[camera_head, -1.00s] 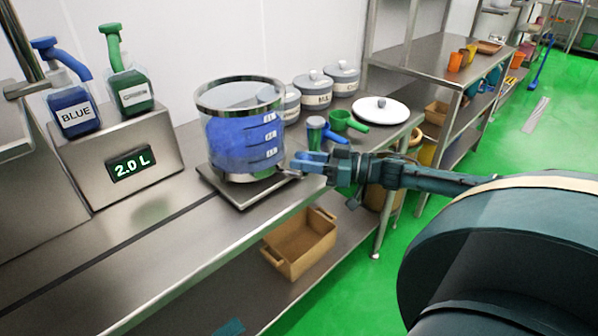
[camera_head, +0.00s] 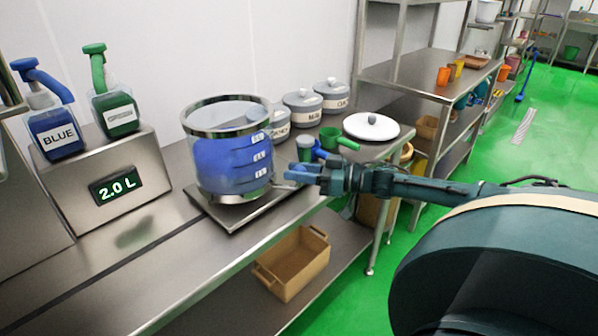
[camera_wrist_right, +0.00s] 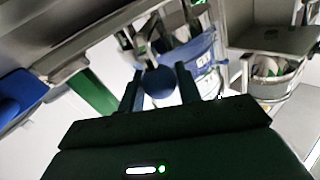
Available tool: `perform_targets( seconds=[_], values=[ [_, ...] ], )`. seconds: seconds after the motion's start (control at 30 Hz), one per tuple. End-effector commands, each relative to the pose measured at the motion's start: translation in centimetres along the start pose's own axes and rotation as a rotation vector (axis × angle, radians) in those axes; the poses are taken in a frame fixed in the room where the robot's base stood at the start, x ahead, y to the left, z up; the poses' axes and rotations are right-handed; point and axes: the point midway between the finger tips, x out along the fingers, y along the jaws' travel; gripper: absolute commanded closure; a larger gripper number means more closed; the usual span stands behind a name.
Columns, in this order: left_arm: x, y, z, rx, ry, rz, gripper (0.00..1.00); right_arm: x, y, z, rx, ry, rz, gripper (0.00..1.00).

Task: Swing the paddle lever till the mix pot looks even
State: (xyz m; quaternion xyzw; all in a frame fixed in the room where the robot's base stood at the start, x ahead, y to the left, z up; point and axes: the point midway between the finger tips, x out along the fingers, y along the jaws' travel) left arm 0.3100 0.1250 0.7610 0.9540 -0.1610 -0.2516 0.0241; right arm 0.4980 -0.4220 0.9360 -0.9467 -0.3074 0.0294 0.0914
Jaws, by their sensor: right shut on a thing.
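The mix pot (camera_head: 229,163) is a clear round vessel with a metal rim and white level marks. It stands on a flat metal base on the bench. Its contents look blue, with slight lighter and darker variation. My right gripper (camera_head: 308,176) is at the pot's lower right side, shut on the blue knob of the paddle lever. The round knob (camera_wrist_right: 160,82) shows between the two fingers in the right wrist view, with the pot (camera_wrist_right: 196,62) behind it. The gripper hides most of the lever in the head view. My left gripper is out of view.
Lidded jars (camera_head: 303,107), a green scoop (camera_head: 335,139) and a white lid (camera_head: 371,127) lie behind the gripper. A tan crate (camera_head: 292,265) sits below.

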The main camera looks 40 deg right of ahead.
Motion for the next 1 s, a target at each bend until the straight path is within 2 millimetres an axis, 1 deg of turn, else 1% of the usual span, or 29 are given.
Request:
perform_targets(
  seconds=[0.03,0.2,0.27,0.57,0.67,0.77,1.0],
  values=[
    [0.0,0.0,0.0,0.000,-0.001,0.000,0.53,0.0,0.1,0.0,0.000,0.000,0.005,0.64],
    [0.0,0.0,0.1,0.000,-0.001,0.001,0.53,0.0,0.1,0.0,0.000,0.000,0.003,0.50],
    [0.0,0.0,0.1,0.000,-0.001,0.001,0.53,0.0,0.0,0.0,0.000,0.000,0.002,0.46],
    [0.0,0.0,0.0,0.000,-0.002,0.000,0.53,-0.2,0.0,0.1,0.001,-0.002,0.000,0.46],
    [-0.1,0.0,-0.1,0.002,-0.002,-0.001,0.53,-0.9,0.0,0.1,0.002,-0.004,0.001,0.46],
    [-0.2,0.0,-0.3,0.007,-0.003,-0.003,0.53,-2.1,0.0,0.1,0.003,-0.007,0.001,0.46],
    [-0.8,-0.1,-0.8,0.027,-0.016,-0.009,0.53,-5.6,-0.1,-0.1,0.002,-0.007,0.002,0.46]
  ],
)
